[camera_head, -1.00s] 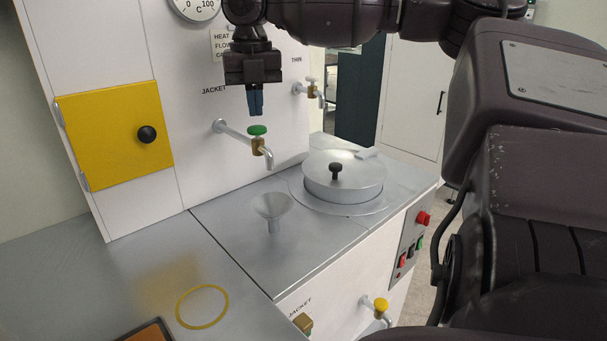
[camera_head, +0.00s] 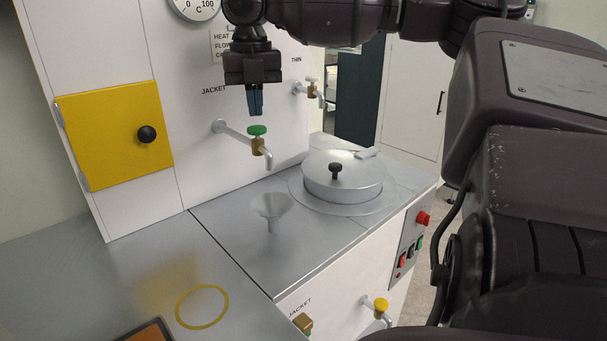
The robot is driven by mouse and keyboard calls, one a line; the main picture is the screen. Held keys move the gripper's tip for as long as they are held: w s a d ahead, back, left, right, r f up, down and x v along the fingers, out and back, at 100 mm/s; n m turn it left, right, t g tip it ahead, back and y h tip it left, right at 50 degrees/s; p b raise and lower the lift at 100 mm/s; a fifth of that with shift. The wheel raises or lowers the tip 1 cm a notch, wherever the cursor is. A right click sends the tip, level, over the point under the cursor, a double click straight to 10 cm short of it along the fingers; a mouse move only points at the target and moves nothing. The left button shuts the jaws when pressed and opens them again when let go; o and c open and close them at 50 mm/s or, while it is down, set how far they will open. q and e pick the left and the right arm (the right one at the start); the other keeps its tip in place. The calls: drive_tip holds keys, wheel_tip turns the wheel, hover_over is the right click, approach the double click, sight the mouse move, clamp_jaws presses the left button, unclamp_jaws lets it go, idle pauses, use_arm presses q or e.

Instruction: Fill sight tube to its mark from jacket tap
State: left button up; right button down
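The jacket tap (camera_head: 256,144) has a green knob and a brass body, and sticks out of the white wall panel under the word JACKET. Its spout points down above a grey funnel (camera_head: 272,207) set in the metal top. My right gripper (camera_head: 256,103) hangs pointing down just above the green knob, apart from it. Its blue fingers look close together with nothing between them. I cannot make out a sight tube or its mark. My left gripper is not in view.
A second tap (camera_head: 312,92) marked THIN is to the right. A round lidded pot (camera_head: 343,179) sits in the top. A yellow door (camera_head: 115,134) is at left. Below are a yellow-knobbed tap (camera_head: 380,305) and a button panel (camera_head: 411,243). The left counter holds a yellow ring (camera_head: 202,307).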

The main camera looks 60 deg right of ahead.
sight(257, 127)
drive_tip(key=shift+f, duration=0.1)
drive_tip(key=shift+f, duration=1.5)
idle(6.4)
